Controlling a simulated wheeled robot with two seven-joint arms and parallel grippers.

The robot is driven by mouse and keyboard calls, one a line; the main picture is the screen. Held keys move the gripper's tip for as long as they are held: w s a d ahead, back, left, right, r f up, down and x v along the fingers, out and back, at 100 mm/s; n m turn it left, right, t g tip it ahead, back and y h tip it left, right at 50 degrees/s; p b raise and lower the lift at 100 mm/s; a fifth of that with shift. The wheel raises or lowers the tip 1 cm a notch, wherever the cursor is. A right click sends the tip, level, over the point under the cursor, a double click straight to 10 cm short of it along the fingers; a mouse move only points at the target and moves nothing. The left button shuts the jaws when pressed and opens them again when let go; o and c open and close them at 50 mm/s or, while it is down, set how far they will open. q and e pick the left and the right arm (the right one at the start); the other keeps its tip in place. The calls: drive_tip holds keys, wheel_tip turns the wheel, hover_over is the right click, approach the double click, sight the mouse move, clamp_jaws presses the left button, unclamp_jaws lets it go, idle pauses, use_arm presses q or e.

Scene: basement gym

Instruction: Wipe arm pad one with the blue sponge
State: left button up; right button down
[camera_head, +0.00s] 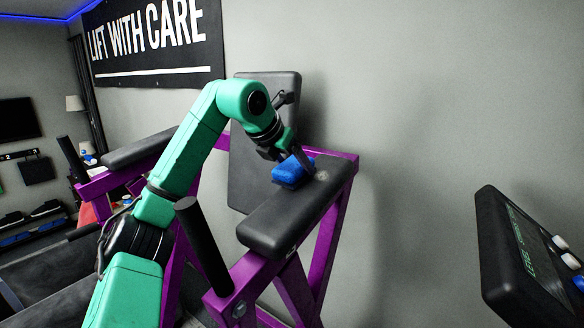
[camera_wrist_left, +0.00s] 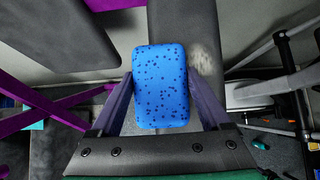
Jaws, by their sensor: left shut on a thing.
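The blue sponge (camera_head: 293,170) is held in my left gripper (camera_head: 290,158) over the far part of the near dark arm pad (camera_head: 283,220). In the left wrist view the sponge (camera_wrist_left: 160,88) is speckled and sits between the two fingers of my left gripper (camera_wrist_left: 162,95). A pale smudge (camera_head: 322,176) lies on the pad just right of the sponge; it also shows in the left wrist view (camera_wrist_left: 205,70). I cannot tell whether the sponge touches the pad. A second dark arm pad (camera_head: 138,149) is at the left. My right gripper is not in view.
The purple frame (camera_head: 325,245) carries the pads, with a black upright handle (camera_head: 203,245) in front and a tall backrest (camera_head: 250,150) behind. A dark console (camera_head: 528,258) stands at the right. Bare wall lies between it and the frame.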

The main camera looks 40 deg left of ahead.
sight(329, 178)
use_arm(q)
drive_tip(key=shift+w, duration=0.65)
drive_tip(key=shift+w+d, duration=0.1)
drive_tip(key=shift+d, duration=1.35)
drive_tip(key=shift+w+d+r, duration=0.1)
drive_tip(key=shift+w+d, duration=0.1)
drive_tip(key=shift+d, duration=2.05)
drive_tip(key=shift+f, duration=0.2)
drive_tip(key=r, duration=0.1)
drive_tip(key=a+r, duration=0.1)
drive_tip(key=r, duration=0.1)
drive_tip(key=s+a+r, duration=0.1)
drive_tip(key=r, duration=0.1)
drive_tip(key=shift+s, duration=0.1)
drive_tip(key=shift+a+r, duration=0.25)
drive_tip(key=shift+r, duration=0.1)
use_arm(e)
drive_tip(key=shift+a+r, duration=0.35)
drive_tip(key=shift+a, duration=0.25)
